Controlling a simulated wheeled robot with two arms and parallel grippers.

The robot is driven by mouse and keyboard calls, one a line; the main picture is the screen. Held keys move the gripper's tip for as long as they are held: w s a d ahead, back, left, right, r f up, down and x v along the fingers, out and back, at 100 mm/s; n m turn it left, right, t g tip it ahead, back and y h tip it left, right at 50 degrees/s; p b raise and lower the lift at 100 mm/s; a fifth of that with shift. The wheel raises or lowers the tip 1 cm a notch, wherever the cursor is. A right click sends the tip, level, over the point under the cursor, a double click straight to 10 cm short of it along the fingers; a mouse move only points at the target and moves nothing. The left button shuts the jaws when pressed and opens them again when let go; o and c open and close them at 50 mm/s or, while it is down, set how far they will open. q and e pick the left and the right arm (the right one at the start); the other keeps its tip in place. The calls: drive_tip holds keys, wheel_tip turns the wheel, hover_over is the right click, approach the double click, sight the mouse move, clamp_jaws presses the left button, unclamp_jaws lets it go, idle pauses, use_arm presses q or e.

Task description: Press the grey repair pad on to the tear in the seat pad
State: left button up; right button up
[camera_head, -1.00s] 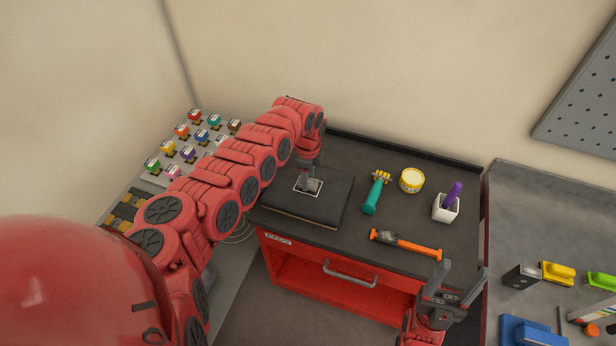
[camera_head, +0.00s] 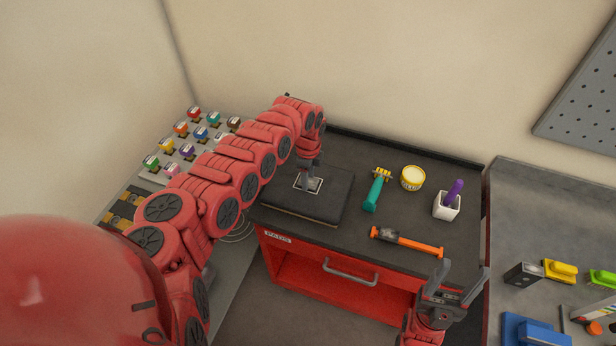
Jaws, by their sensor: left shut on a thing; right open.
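The black seat pad (camera_head: 310,206) lies flat on the left part of the dark bench top. My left gripper (camera_head: 308,186) points down over the seat pad and is shut on the grey repair pad. Around the fingertips a small light-edged square outline (camera_head: 297,187) shows on the seat pad's top. The fingers hide most of the repair pad and the tear, and I cannot tell whether the pad touches the surface. My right gripper (camera_head: 457,284) is open and empty, in front of the bench's right end.
On the bench to the right are a green-handled tool (camera_head: 375,193), a yellow tub (camera_head: 412,178), a white cup with a purple tool (camera_head: 447,206) and an orange-handled hammer (camera_head: 407,242). A grey side bench (camera_head: 540,230) holds several items. Coloured knobs (camera_head: 187,151) stand at left.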

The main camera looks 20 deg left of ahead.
use_arm(q)
drive_tip(key=shift+s+f, duration=0.1)
drive_tip(key=o, duration=1.2)
wheel_tip(320, 180, up, 17)
drive_tip(key=b, duration=0.5)
drive_tip(key=shift+r+b, duration=0.2)
drive_tip(key=shift+b, duration=0.2)
